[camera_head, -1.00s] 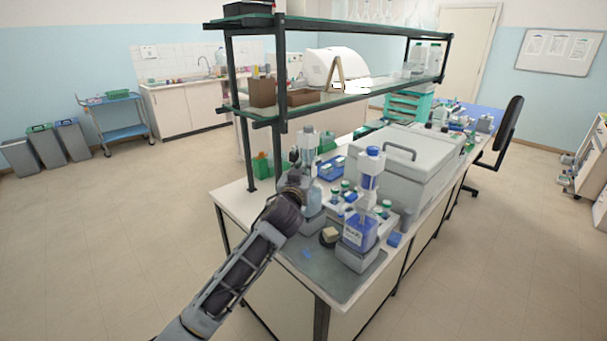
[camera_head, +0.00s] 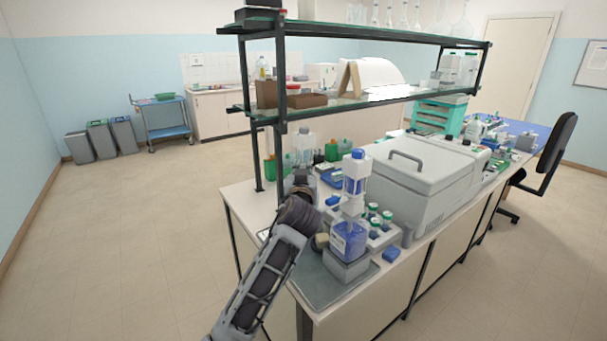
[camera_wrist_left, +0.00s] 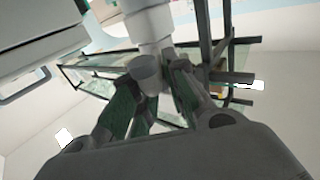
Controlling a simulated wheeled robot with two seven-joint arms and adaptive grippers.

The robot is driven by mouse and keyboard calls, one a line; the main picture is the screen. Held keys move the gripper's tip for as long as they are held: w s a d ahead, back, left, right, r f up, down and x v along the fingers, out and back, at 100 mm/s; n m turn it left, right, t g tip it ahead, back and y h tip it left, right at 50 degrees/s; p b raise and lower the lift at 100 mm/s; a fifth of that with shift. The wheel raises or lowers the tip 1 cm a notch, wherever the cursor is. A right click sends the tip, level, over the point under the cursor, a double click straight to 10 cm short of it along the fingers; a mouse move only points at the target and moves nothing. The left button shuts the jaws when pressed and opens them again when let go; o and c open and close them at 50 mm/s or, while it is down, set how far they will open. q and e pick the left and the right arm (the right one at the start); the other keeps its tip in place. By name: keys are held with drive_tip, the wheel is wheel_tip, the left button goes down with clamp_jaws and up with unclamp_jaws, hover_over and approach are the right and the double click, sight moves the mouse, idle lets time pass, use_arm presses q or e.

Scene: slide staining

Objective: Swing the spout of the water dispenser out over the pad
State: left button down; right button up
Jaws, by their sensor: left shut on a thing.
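The water dispenser (camera_head: 304,148), a pale, clear-and-white pump head, stands at the left end of the bench; my arm hides its lower part. My left gripper (camera_head: 300,180) is at the dispenser. In the left wrist view its fingers (camera_wrist_left: 154,88) are shut on a small white part beside the white dispenser column (camera_wrist_left: 150,28), apparently the spout. The exact contact is partly hidden by the fingers. The grey pad (camera_head: 330,288) lies at the bench's near end, partly covered by my arm. My right gripper is not in view.
A glass shelf (camera_head: 350,102) overhangs the bench's back.

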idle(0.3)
use_arm(q)
drive_tip(key=c, duration=1.4)
unclamp_jaws()
drive_tip(key=shift+r, duration=5)
drive_tip(key=shift+c, duration=0.2)
